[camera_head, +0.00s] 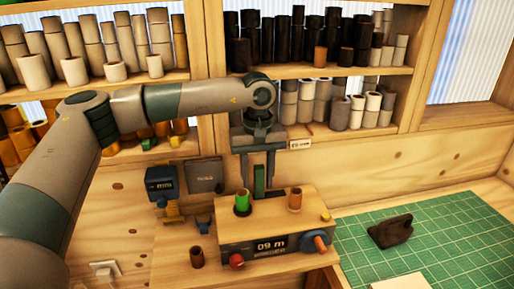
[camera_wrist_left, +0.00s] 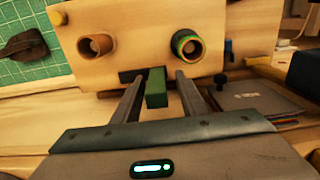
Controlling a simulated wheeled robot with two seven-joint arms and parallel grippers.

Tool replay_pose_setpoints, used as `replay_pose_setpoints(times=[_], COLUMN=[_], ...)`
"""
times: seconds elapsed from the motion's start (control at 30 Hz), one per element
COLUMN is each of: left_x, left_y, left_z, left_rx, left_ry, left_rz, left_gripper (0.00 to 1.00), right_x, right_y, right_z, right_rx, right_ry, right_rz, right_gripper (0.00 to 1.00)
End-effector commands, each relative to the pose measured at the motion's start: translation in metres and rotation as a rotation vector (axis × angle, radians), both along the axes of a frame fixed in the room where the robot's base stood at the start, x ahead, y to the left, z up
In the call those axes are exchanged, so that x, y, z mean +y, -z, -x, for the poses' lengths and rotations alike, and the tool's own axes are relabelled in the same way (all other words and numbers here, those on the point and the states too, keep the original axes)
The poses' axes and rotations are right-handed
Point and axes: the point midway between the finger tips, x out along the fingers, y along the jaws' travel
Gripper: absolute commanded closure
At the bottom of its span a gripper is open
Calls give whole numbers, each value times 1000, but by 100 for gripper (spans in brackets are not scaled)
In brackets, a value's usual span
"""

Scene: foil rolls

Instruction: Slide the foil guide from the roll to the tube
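The foil guide looks to be the green block (camera_head: 259,181), standing behind the green roll (camera_head: 242,198) on the wooden machine. In the left wrist view the block (camera_wrist_left: 156,90) stands by a dark slot (camera_wrist_left: 128,76), between the roll (camera_wrist_left: 187,44) and the brown tube (camera_wrist_left: 96,45). The tube (camera_head: 295,198) stands upright at the right of the machine top. My left gripper (camera_head: 257,172) points down with a finger on either side of the block. Gaps show between block and fingers, so it is open. My right gripper is not in view.
The machine front (camera_head: 268,244) has a "09 m" display, a red knob and a blue dial with an orange handle. A green cutting mat (camera_head: 440,240) with a dark object (camera_head: 390,232) lies right. Shelves of rolls stand behind. A small blue device (camera_head: 161,182) is left.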

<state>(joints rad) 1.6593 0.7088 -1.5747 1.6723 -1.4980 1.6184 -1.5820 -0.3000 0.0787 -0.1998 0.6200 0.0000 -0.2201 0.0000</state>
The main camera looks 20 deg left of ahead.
Motion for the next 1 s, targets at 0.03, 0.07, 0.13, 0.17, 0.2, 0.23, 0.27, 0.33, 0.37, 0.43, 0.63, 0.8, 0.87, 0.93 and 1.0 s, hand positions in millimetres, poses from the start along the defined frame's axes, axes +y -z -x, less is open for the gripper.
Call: replay_pose_setpoints(times=[0.03, 0.07, 0.13, 0.17, 0.2, 0.23, 0.27, 0.33, 0.37, 0.43, 0.63, 0.8, 0.87, 0.93, 1.0], left_x=[0, 0, 0, 0, 0, 0, 0, 0, 0, 0, 1, 1, 2, 2, 2], left_y=[-3, -5, -12, -16, -21, -26, -31, -43, -49, -63, -105, -137, -147, -155, -161], left_z=[-1, -1, -1, -1, -1, 0, -1, -1, -1, 0, 0, 1, 1, 1, 1], left_rx=[-2, -3, -3, -3, -5, -5, -5, -5, -5, -5, -5, -3, -4, -3, -2], left_ry=[0, 0, 0, 0, 0, 0, 0, -2, -2, -1, -1, -2, -2, -2, -1], left_rz=[1, 2, 1, 1, 2, 2, 2, 2, 2, 2, 2, 1, 2, 1, 1], left_gripper=[61, 61, 61, 61, 61, 61, 61, 61, 61, 61, 61, 61, 61, 61, 61], right_x=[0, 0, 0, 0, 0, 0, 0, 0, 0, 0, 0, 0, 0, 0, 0], right_y=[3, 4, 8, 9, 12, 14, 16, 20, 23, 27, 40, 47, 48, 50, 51], right_z=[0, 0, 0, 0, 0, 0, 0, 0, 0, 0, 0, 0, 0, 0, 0], right_rx=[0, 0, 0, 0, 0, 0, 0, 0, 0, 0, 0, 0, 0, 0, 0], right_ry=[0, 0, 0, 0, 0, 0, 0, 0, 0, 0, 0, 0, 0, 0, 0], right_rz=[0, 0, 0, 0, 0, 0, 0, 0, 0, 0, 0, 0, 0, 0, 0], right_gripper=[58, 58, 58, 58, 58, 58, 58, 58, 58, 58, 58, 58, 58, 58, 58])
